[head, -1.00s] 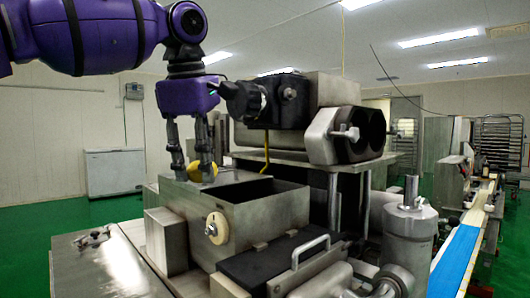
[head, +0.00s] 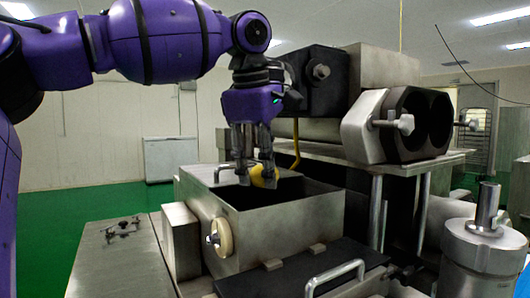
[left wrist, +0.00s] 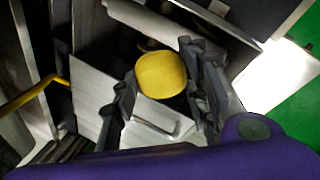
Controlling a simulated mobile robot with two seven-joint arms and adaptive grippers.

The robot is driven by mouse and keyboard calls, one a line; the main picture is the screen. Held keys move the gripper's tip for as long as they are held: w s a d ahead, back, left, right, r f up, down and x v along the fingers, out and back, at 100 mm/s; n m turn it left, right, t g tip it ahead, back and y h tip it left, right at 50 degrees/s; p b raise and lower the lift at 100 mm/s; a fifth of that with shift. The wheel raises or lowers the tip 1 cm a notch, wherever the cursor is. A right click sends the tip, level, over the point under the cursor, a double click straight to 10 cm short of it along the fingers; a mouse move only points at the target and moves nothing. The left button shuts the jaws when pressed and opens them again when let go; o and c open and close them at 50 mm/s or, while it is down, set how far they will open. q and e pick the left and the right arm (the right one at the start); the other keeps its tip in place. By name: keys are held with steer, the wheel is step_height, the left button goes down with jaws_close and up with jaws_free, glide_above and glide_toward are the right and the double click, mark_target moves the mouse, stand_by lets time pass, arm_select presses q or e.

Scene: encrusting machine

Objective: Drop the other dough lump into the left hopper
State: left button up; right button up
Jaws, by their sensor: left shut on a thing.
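My left gripper (head: 254,178) is shut on a yellow rounded dough lump (head: 264,178). In the left wrist view the lump (left wrist: 161,75) sits between the two dark fingers of my left gripper (left wrist: 163,80). The hopper (head: 275,227), an open-topped grey metal box with a dark inside, is below. The lump is low over the back left part of its opening; its exact height above the rim is hard to tell. My right gripper is not in view.
The machine's metal head with dark round openings (head: 427,121) stands behind and right of the hopper. A black lid with a metal handle (head: 335,276) lies in front. A metal cylinder (head: 485,235) stands at the right. A flat metal top (head: 120,265) is at the left.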

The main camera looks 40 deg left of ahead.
arm_select(q)
steer(key=shift+f, duration=0.75)
steer(key=shift+w+f, duration=0.1)
steer(key=shift+f, duration=0.25)
steer(key=o, duration=1.3)
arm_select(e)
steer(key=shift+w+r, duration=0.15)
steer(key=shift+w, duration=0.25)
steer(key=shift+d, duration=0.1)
arm_select(q)
steer(key=shift+r, duration=0.15)
steer(key=v, duration=1.2)
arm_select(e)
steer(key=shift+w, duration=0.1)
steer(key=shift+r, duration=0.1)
